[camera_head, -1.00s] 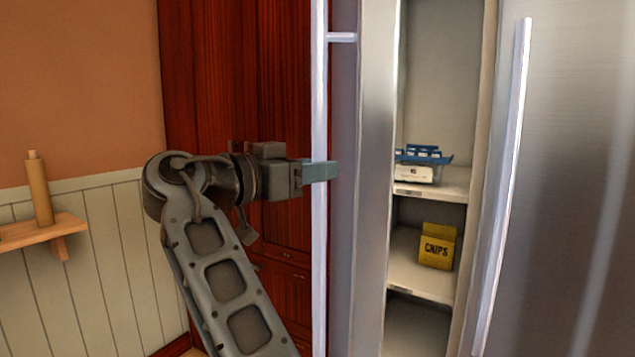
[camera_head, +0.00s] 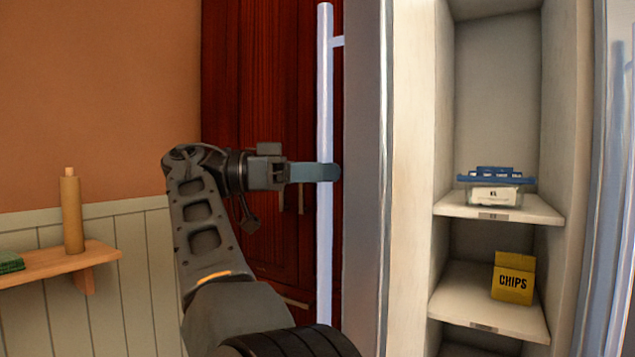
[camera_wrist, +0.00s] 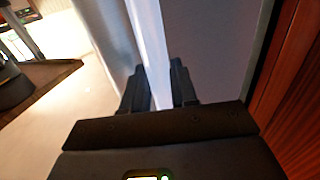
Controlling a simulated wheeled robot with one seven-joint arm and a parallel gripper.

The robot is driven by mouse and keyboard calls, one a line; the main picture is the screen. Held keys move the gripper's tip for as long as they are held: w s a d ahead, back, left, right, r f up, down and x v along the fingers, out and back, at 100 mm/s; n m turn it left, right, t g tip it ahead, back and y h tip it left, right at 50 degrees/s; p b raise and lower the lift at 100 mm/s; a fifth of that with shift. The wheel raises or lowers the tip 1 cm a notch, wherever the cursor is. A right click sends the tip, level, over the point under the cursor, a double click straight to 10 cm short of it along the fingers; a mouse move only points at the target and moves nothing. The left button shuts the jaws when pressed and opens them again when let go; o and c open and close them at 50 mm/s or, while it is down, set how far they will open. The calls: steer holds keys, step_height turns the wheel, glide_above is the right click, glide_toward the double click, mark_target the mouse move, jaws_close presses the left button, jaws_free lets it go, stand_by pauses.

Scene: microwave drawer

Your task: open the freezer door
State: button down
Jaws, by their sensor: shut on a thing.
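The freezer door (camera_head: 366,200) stands open in the head view, swung out to the left and seen nearly edge-on. Its long, pale vertical handle (camera_head: 325,110) runs along the door's outer face. My gripper (camera_head: 326,172) is shut on the handle, around its middle height. In the wrist view the handle (camera_wrist: 148,45) passes between the two dark fingers of my gripper (camera_wrist: 158,88). Part of the handle behind the fingers is hidden.
Inside the compartment, a blue-topped box (camera_head: 496,187) sits on a shelf (camera_head: 545,212), with a yellow chips box (camera_head: 513,278) below. A dark red wooden cabinet (camera_head: 255,90) stands behind my arm. A small wooden wall shelf (camera_head: 85,258) is at the left.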

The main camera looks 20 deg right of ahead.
steer(key=shift+w+d, duration=0.25)
steer(key=shift+d, duration=0.1)
steer(key=c, duration=1)
jaws_free()
steer(key=shift+d, duration=0.1)
steer(key=shift+o, duration=0.2)
steer(key=shift+a, duration=0.2)
steer(key=shift+a, duration=0.15)
